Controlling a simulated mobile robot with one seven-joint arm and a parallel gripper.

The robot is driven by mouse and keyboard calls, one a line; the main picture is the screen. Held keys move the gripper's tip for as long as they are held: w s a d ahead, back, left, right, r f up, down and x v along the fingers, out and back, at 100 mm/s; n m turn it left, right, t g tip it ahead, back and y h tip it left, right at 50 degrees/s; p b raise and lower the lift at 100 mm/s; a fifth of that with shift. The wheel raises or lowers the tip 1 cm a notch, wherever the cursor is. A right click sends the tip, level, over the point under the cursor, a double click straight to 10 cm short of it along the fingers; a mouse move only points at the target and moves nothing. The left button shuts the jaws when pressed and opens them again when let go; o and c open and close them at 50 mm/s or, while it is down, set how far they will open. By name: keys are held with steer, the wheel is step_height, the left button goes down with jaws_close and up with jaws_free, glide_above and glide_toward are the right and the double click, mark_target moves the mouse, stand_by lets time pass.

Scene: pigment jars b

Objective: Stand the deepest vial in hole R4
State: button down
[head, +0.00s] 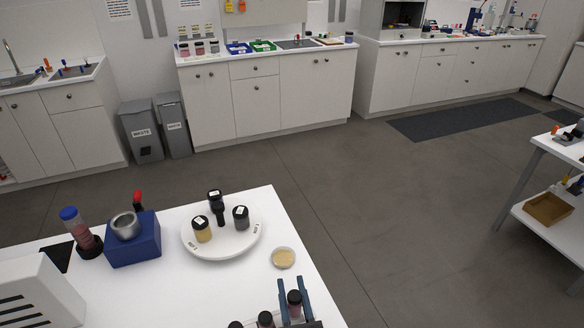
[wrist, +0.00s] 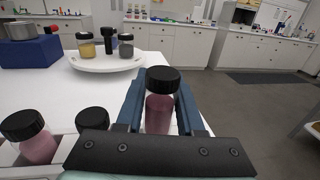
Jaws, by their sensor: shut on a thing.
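My gripper (head: 292,290) is at the bottom of the head view, its two blue fingers on either side of a black-capped vial (head: 294,299). In the wrist view the held vial (wrist: 160,110) is dusky pink and upright between the fingers; its foot is hidden by my gripper. Two more black-capped vials stand to its left in the wrist view: a pink one (wrist: 38,140) and one mostly hidden behind my gripper (wrist: 92,121). They stand in a pale rack (wrist: 68,146), only partly seen. No hole labels are readable, so I cannot tell which hole is R4.
A white turntable (head: 234,246) with several dark-lidded jars stands beyond my gripper. A small dish (head: 283,258) lies nearer. A blue block (head: 133,247) with a metal cup and a blue-capped bottle (head: 80,232) are at left. The table's right edge is close to my gripper.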

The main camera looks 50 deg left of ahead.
steer(key=shift+f+b, duration=2.05)
steer(key=shift+f, duration=0.1)
steer(key=shift+c, duration=2.2)
jaws_free()
steer(key=b+v, duration=0.1)
steer(key=v, duration=1.2)
